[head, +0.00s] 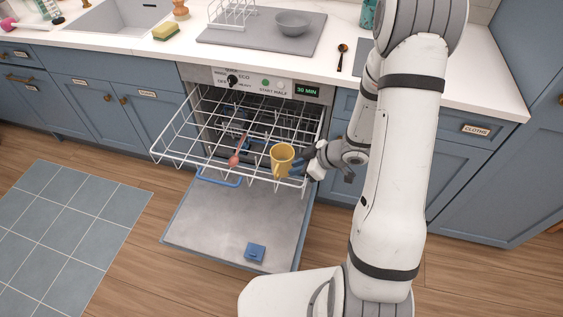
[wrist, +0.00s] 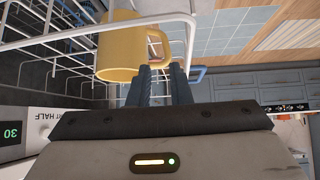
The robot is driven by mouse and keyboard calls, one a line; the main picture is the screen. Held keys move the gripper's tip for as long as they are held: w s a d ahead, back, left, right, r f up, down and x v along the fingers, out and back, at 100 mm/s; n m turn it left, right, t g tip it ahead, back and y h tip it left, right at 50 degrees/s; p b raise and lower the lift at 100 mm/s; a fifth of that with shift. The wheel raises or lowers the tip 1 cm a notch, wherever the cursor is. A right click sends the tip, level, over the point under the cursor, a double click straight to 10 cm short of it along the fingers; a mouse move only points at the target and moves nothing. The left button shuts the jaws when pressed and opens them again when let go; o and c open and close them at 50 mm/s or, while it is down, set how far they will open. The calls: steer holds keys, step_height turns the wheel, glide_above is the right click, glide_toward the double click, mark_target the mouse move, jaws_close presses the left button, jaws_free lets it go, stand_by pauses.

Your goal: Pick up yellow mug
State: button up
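The yellow mug (head: 282,157) stands in the right front part of the dishwasher's pulled-out upper rack (head: 190,158). In the wrist view the mug (wrist: 125,48) is just beyond my fingertips, with its handle (wrist: 190,45) on the right side. My gripper (head: 297,168) is beside the mug, at its right in the head view. In the wrist view the two dark fingers of my gripper (wrist: 160,72) are apart with a gap between them, their tips close to the lower end of the handle. Whether they touch it I cannot tell.
A red utensil (head: 236,155) lies in the rack left of the mug. The dishwasher door (head: 225,225) is folded down, with a blue block (head: 255,252) on it. The counter above holds a grey bowl (head: 293,23) and a sponge (head: 166,32). Rack wires surround the mug.

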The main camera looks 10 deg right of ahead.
mark_target(281, 175)
steer(key=x, duration=0.2)
steer(key=b+x, duration=0.1)
steer(key=x, duration=0.5)
steer(key=shift+s+a+f, duration=0.1)
steer(key=shift+s+f, duration=0.15)
steer(key=shift+s, duration=0.05)
steer(key=shift+c, duration=0.4)
jaws_close()
